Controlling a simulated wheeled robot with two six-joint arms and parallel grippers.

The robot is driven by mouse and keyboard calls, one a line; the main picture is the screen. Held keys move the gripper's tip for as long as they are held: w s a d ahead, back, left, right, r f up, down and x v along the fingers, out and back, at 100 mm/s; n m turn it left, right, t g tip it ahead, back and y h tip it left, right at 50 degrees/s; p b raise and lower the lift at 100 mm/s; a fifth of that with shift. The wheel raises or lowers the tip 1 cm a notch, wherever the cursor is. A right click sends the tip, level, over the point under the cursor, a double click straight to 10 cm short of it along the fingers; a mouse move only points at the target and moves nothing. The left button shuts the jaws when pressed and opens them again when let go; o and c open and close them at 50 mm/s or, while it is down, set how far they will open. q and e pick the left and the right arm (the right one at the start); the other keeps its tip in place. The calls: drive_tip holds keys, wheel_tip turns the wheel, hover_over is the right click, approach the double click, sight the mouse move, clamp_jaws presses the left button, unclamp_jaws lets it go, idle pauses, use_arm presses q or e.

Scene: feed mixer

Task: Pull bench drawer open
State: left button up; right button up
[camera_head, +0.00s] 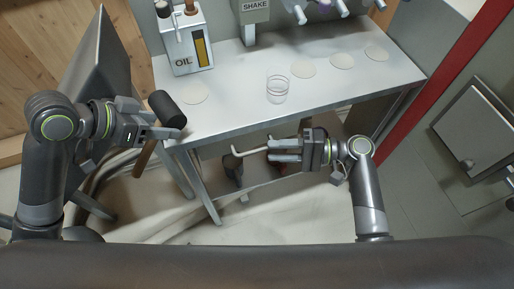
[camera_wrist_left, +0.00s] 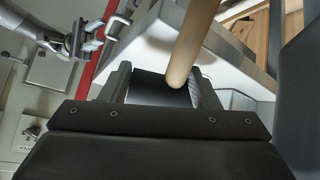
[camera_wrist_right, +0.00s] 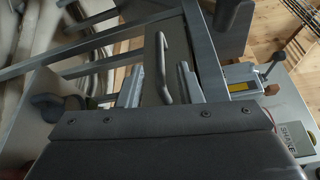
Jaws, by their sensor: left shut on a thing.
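The bench (camera_head: 240,118) has a pale top, and its drawer front (camera_wrist_right: 152,82) shows in the right wrist view. A bent metal bar handle (camera_wrist_right: 164,66) stands out from it; the handle also shows in the head view (camera_head: 238,153). My right gripper (camera_head: 271,150) is open, its fingers pointing at the handle. In the right wrist view the handle lies between the two fingers, which are apart from it. My left gripper (camera_head: 172,123) is shut on a mallet with a black head (camera_head: 167,108) and wooden handle (camera_wrist_left: 193,42), near the bench's left front corner.
An oil dispenser (camera_head: 188,45), a shake dispenser (camera_head: 250,22), a clear glass (camera_head: 277,88) and several round pale discs (camera_head: 303,67) are on the bench. Bench legs (camera_head: 195,185) stand below the left end. A red post (camera_head: 440,85) is at the right.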

sight(257, 150)
drive_tip(key=a, duration=0.5)
drive_tip(key=shift+w+a+f, duration=0.2)
drive_tip(key=shift+a+f, duration=0.05)
drive_tip(key=shift+a, duration=0.05)
clamp_jaws()
